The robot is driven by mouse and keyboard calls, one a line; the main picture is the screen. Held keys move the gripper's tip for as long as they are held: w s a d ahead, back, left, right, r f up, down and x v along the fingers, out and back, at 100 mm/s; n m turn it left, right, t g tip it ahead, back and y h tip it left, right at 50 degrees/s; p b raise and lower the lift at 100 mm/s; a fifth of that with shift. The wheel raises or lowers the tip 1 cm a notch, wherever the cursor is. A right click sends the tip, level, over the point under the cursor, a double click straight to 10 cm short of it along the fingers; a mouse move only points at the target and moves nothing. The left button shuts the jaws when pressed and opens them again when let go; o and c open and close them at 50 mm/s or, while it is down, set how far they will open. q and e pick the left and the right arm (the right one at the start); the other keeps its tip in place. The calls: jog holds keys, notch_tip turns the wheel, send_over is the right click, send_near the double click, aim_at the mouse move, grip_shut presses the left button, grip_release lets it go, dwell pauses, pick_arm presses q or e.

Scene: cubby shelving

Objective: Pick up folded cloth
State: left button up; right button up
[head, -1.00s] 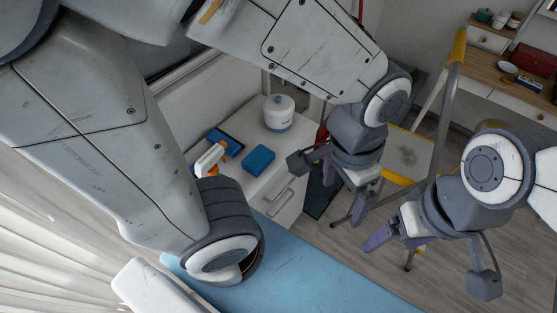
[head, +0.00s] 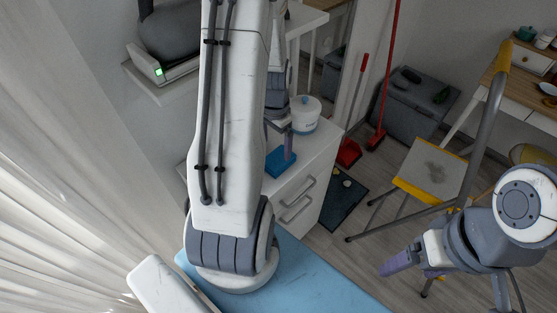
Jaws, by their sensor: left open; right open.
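The folded cloth (head: 277,164) is a small blue block on the white cabinet top in the head view, just right of my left forearm. My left gripper (head: 288,148) points down over it, partly hidden behind my own arm. One purple-grey finger shows at the cloth's upper right; I cannot tell whether it touches. The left gripper is open. My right gripper (head: 402,265) is open and empty at the lower right, over the floor and well away from the cloth.
A white canister (head: 303,117) stands on the white cabinet (head: 316,165) just behind the cloth. A light blue surface (head: 320,290) lies in front. A step ladder (head: 432,170) stands on the right, near a red dustpan (head: 349,153) and a dark mat (head: 345,205).

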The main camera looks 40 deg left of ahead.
aim_at(277, 159)
pick_arm(q)
jog(key=shift+w+d+f+p, duration=0.1)
jog(key=shift+f+p, duration=0.2)
jog(key=shift+f, duration=1.5)
jog(key=shift+w+f+p, duration=0.1)
jog(key=shift+f+p, duration=0.2)
jog(key=shift+f, duration=1.45)
jog(key=c, duration=1.2)
jog(key=shift+o, duration=0.2)
jog(key=shift+r, duration=0.1)
jog(key=shift+r, duration=0.5)
notch_tip(277, 159, up, 2)
jog(key=shift+r+b, duration=0.25)
jog(key=shift+b, duration=0.15)
jog(key=d+r+b, duration=0.1)
jog(key=d+r, duration=0.6)
jog(key=d, duration=0.4)
jog(key=shift+w+d+r+b, duration=0.2)
jog(key=shift+w+d+b, duration=0.1)
jog(key=shift+w+d, duration=0.05)
